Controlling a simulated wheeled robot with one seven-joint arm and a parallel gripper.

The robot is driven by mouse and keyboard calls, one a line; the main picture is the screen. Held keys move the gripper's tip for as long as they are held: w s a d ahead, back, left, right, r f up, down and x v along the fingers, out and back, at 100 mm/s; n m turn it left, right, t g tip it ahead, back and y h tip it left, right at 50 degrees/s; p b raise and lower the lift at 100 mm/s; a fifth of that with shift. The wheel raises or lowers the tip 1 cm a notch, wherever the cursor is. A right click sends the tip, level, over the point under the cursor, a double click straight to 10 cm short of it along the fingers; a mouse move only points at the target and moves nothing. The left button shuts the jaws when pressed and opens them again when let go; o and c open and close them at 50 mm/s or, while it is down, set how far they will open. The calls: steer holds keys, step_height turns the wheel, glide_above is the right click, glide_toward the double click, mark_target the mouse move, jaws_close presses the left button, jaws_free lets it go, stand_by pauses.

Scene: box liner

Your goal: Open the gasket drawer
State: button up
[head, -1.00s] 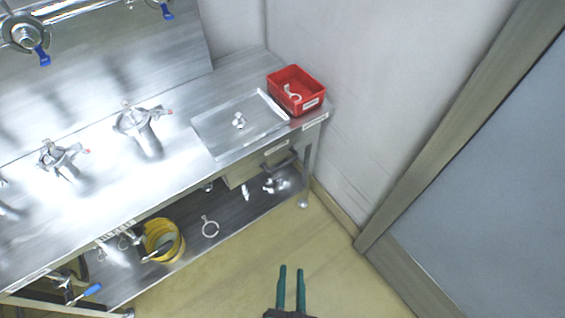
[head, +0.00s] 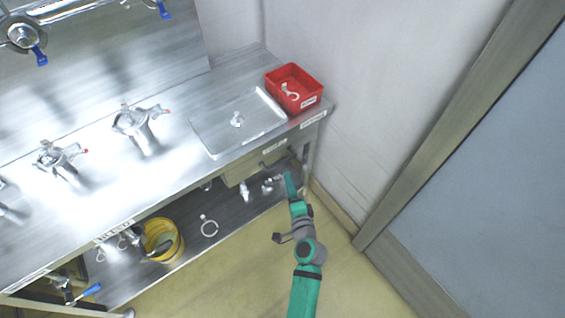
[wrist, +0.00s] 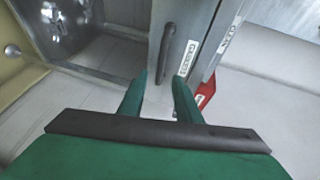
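The gasket drawer (head: 240,173) is a grey metal drawer under the right end of the steel bench, and it looks closed. In the wrist view, its dark bar handle (wrist: 166,52) runs lengthwise ahead of my fingers, beside a white label reading GASKETS (wrist: 188,58). My gripper (wrist: 158,86) is open and empty, with one green finger to each side of the handle's line, and the handle looks still beyond the tips. In the head view, my gripper (head: 289,182) is in front of the drawer and hides part of the handle area.
A red bin (head: 296,90) with a pale ring stands on the bench corner above a tray (head: 215,140). A lower shelf (head: 190,235) holds a yellow bucket (head: 160,238), a ring and metal fittings. A wall (head: 380,100) is close on the right. Floor in front is clear.

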mark_target(282, 163)
steer(key=x, duration=1.1)
steer(key=shift+s, duration=0.1)
jaws_close()
